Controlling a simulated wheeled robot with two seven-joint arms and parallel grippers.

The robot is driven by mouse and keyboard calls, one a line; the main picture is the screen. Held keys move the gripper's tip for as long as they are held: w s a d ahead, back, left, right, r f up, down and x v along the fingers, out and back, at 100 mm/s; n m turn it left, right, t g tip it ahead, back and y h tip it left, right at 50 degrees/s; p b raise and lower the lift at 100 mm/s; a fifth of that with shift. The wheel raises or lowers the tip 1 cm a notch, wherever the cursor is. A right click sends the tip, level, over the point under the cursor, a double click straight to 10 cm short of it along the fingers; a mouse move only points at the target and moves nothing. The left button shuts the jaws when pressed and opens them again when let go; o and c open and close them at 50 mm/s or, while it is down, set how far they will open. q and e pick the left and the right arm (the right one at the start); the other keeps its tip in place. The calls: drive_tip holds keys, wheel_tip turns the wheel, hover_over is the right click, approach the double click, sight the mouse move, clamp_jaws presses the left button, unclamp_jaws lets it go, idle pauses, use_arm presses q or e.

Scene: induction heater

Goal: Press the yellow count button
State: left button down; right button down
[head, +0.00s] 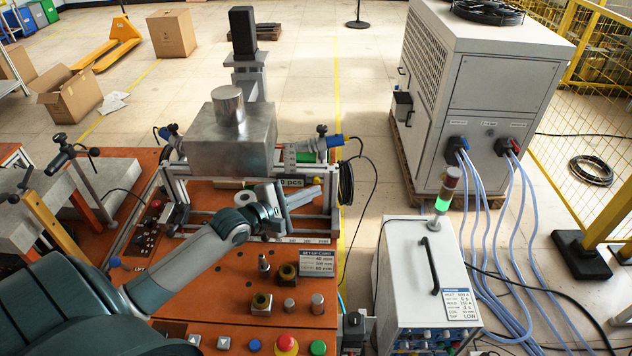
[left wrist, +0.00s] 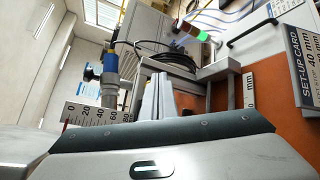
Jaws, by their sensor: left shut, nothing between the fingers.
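A small display reading "0 pcs" (head: 291,183) sits on the frame below the metal block, just beyond my left gripper (head: 305,196). That gripper reaches in over the orange bench, its fingers pointing right, shut and empty. The closed fingers also show in the left wrist view (left wrist: 160,98), pointing toward the frame. At the bench's front edge are a blue button (head: 255,345), a red mushroom button on a yellow base (head: 287,343) and a green button (head: 318,347). My right gripper is not in view.
The metal block (head: 232,140) stands on an aluminium frame above the orange bench (head: 215,295). A set-up card (head: 317,263) and several small fixtures stand on the bench. A white power unit (head: 405,270) with a lit green lamp (head: 442,203) is at right.

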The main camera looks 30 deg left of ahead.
use_arm(q)
drive_tip(key=s+d+p, duration=0.1)
drive_tip(key=s+p, duration=0.1)
drive_tip(key=s, duration=0.1)
drive_tip(key=s+d+p, duration=0.1)
drive_tip(key=shift+s+d+p, duration=0.15)
drive_tip(key=shift+d+p, duration=0.15)
drive_tip(key=shift+p, duration=0.05)
idle(0.8)
